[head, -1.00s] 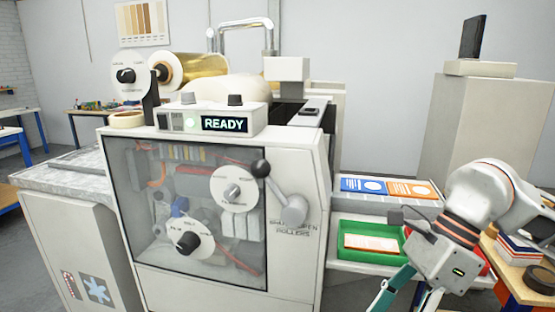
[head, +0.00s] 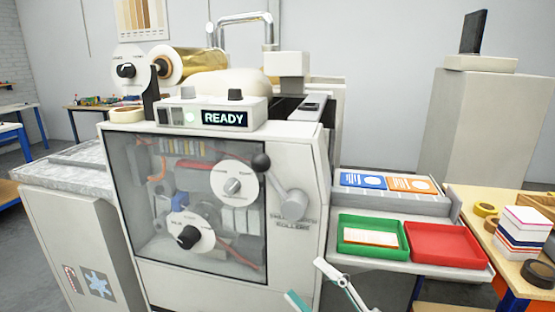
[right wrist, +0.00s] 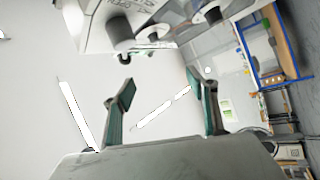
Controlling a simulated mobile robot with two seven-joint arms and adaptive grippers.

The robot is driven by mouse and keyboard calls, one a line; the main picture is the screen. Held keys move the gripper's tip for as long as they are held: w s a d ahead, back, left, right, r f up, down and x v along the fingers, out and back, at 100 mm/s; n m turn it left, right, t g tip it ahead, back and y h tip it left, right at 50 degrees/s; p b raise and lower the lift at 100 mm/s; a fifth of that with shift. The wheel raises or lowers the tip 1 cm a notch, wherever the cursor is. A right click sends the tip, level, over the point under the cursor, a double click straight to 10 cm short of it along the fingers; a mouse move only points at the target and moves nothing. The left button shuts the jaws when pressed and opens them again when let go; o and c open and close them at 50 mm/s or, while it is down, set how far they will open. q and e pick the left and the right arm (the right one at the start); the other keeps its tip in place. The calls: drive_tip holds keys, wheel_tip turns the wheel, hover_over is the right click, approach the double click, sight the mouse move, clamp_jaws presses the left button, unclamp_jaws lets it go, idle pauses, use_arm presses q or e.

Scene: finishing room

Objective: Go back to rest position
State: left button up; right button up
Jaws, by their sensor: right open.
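My right gripper (head: 306,279) shows only in part at the bottom edge of the head view, in front of the machine's lower right side. Its two fingers are apart with nothing between them. In the right wrist view the gripper (right wrist: 162,98) also has its fingers spread and empty, with the machine's white body and knobs (right wrist: 122,32) beyond them. The rest of the right arm is out of the head view. My left gripper is not in view.
A white machine (head: 296,155) with a READY display fills the middle. A lever (head: 284,190) juts from its front. A green tray (head: 345,250) with cards and an empty red tray (head: 445,245) sit at the right. A wooden table (head: 463,203) holds tape rolls and stacked pads.

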drive_tip(key=s+d+f+m+h, duration=0.1)
drive_tip(key=d+f+m+h, duration=0.3)
drive_tip(key=f, duration=0.3)
drive_tip(key=s+d+f+m+h, duration=0.1)
drive_tip(key=d+f+m+h, duration=0.1)
drive_tip(key=f+m+h, duration=0.45)
drive_tip(key=d+f+m+h, duration=0.1)
drive_tip(key=d+f+m, duration=0.2)
drive_tip(key=f, duration=0.5)
drive_tip(key=s+d+f+m+g+h, duration=0.1)
drive_tip(key=s+d+f+m+g, duration=0.1)
drive_tip(key=s+f, duration=0.4)
drive_tip(key=s+d+f+m+g+h, duration=0.1)
drive_tip(key=s+d+f+m+h, duration=0.1)
drive_tip(key=s+f, duration=0.4)
wheel_tip(320, 180, down, 3)
drive_tip(key=shift+d+f+m+g, duration=0.2)
drive_tip(key=shift+d+m+g, duration=0.2)
drive_tip(key=shift+m, duration=0.25)
drive_tip(key=shift+a, duration=0.1)
